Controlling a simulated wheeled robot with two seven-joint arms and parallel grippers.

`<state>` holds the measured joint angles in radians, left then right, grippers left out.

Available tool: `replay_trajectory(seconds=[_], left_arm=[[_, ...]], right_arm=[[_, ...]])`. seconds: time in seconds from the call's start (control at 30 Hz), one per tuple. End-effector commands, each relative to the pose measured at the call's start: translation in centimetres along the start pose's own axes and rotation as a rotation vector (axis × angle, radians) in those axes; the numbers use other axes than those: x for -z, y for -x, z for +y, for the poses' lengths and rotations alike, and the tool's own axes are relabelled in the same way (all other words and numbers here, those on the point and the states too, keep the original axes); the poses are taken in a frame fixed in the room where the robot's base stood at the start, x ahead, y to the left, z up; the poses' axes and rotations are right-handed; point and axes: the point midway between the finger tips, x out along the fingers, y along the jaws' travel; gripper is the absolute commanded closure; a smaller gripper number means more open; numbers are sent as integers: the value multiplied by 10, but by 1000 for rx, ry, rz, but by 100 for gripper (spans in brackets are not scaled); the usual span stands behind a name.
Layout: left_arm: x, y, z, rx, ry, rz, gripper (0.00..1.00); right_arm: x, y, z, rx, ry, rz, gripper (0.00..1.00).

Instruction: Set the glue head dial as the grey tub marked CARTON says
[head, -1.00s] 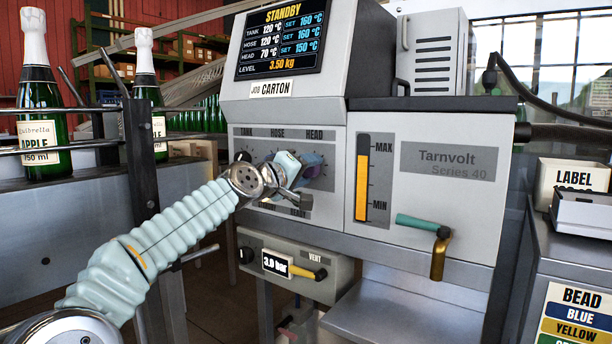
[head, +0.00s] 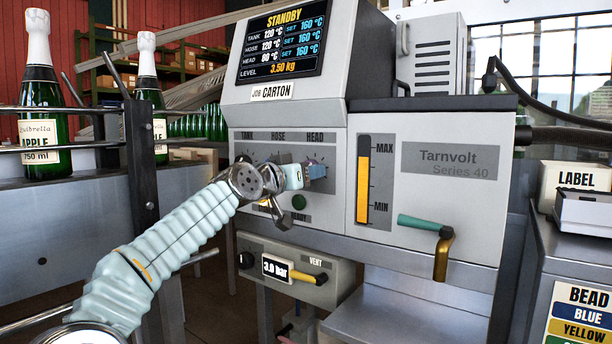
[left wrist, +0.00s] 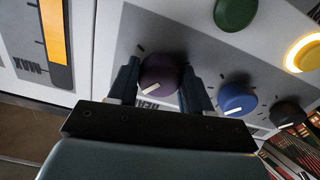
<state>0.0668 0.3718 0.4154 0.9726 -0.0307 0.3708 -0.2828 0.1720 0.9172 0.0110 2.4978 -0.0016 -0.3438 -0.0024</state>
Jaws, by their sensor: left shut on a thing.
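The grey glue machine (head: 325,185) shows STANDBY on its screen (head: 282,45), with the HEAD set value at 160 °C and its actual value at 80 °C. The job plate (head: 272,91) reads CARTON. My left gripper (head: 314,172) is at the HEAD dial, which its fingers mostly hide in the head view. In the left wrist view the HEAD dial (left wrist: 160,72) is a purple knob with a pale pointer line, between the two fingers of my left gripper (left wrist: 162,88), which is shut on it. I see no grey tub marked CARTON. My right gripper is out of view.
The blue HOSE dial (left wrist: 238,98) and black TANK dial (left wrist: 287,112) sit beside the HEAD dial. A green button (head: 299,202) is below. A handle with a teal grip (head: 419,222) juts out at the right. Bottles (head: 40,105) stand behind rails at left.

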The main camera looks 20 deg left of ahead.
Motion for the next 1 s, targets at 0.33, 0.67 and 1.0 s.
replay_trajectory(seconds=[0.33, 0.67, 1.0], left_arm=[[-4, -2, 0, -3, -75, -8, 81], [-4, -2, 0, -3, -79, -10, 81], [-3, -1, 0, -1, -79, -6, 25]], right_arm=[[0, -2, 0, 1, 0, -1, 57], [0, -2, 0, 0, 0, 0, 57], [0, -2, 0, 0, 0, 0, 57]])
